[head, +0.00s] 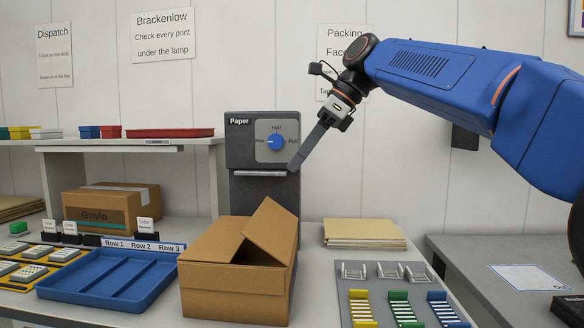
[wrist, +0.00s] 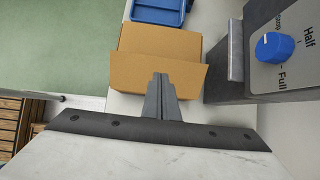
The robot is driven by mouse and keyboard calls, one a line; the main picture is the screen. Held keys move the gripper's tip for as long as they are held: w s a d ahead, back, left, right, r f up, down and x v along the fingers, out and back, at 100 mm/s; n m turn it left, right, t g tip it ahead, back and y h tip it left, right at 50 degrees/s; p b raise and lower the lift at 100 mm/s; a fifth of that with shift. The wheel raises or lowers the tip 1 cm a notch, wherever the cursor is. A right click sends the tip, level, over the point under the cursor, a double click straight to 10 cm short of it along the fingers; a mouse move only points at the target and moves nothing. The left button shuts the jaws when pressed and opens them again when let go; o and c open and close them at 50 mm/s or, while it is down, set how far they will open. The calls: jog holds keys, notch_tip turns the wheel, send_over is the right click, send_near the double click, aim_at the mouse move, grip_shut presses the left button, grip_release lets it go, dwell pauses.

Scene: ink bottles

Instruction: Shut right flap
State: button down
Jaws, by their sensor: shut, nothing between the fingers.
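The open cardboard box (head: 225,275) stands at the front of the table. Its right flap (head: 271,229) is raised and tilted, with a dark opening below it. The left part of the box top looks covered. My gripper (head: 295,166) is shut and empty, pointing down and left, above and to the right of the flap and apart from it in the head view. In the wrist view the shut fingers (wrist: 161,82) overlap the near edge of the box (wrist: 150,42) and a wide cardboard flap (wrist: 140,76); contact cannot be told there.
A dark Paper dispenser (head: 245,150) with a blue knob stands right behind the box, close to my gripper. A blue tray (head: 110,280) lies left of the box. Folders (head: 362,233) and a rack of coloured strips (head: 400,290) lie to the right.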

aim_at(258, 212)
jog(key=x, duration=1.2)
jog(key=shift+d, duration=0.1)
jog(key=shift+a+f+h, duration=0.6)
jog(key=shift+a+h, duration=0.25)
jog(key=shift+h, duration=0.15)
jog(key=shift+a+f+h, duration=0.55)
jog(key=shift+f+h, duration=0.1)
jog(key=shift+f, duration=0.05)
jog(key=shift+a+f+h, duration=0.5)
jog(key=shift+f+h, duration=0.15)
jog(key=shift+f, duration=0.1)
jog(key=shift+r, duration=0.1)
